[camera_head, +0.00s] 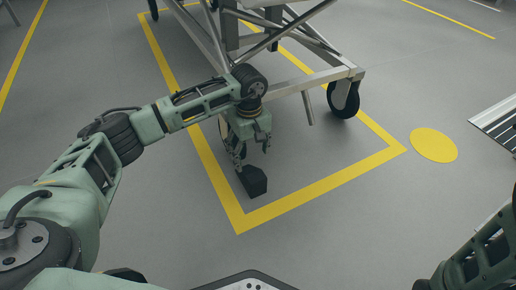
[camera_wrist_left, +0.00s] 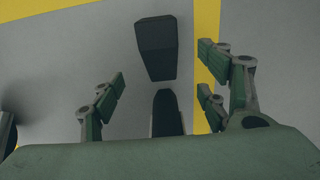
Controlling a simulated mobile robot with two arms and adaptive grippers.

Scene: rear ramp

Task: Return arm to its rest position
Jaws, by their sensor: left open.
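My left arm (camera_head: 155,120) reaches forward from the left in the head view, bent down at the wrist. My left gripper (camera_head: 252,150) points down and is open. A dark block (camera_head: 252,181) sits on the floor by the gripper's fingers, inside the yellow outline. In the left wrist view the open fingers (camera_wrist_left: 160,92) stand apart with nothing seen gripped. A dark block (camera_wrist_left: 156,47) lies on the floor beyond them, with another dark shape (camera_wrist_left: 167,113) between the fingers. Part of my right arm (camera_head: 480,258) shows at the lower right; its gripper is out of view.
A metal cart frame (camera_head: 300,85) with a black caster wheel (camera_head: 343,99) stands just behind the gripper. Yellow floor lines (camera_head: 330,181) surround this spot. A yellow disc (camera_head: 433,145) and a metal ramp edge (camera_head: 497,118) are to the right.

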